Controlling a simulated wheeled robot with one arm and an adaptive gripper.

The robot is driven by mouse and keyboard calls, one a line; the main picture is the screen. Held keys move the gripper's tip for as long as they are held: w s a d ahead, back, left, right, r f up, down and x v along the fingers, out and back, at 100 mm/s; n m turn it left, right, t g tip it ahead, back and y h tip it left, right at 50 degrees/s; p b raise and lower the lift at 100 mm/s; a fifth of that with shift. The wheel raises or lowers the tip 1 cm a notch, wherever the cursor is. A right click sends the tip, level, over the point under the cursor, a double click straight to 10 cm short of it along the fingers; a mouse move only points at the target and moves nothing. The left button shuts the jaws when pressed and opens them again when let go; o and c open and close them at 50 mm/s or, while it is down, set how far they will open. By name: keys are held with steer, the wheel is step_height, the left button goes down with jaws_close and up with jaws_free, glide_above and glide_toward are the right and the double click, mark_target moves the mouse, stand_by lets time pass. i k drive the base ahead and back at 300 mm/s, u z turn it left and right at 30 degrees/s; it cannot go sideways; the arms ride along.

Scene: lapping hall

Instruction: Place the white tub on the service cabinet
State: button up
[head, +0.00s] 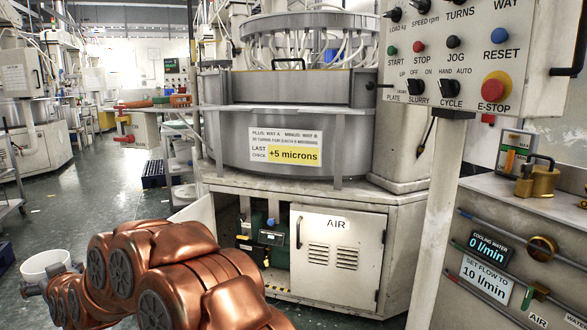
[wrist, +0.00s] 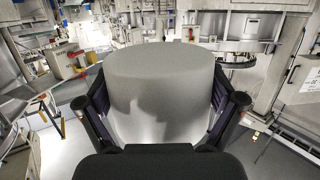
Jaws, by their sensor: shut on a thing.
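The white tub (head: 45,263) is at the lower left of the head view, held out in front of my copper-coloured arm. In the wrist view the tub (wrist: 160,95) fills the middle, with a gripper finger against each side. My gripper (wrist: 165,108) is shut on it. Only a small part of my gripper (head: 35,288) shows in the head view, and the tub's lower part is hidden. A grey cabinet (head: 480,205) with a cooling water display and valves stands at the right edge; it looks like the service cabinet. The tub is well away from it.
A brass padlock (head: 540,178) and a small labelled box (head: 513,152) stand on the grey cabinet's top. The large lapping machine (head: 225,140) fills the middle. Its control panel (head: 455,50) hangs at upper right on a post. Green floor (head: 110,200) is open at left.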

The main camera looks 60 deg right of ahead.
mark_target(487, 182)
steer(key=z, duration=0.65)
steer(key=i, duration=0.6)
steer(key=z, duration=0.7)
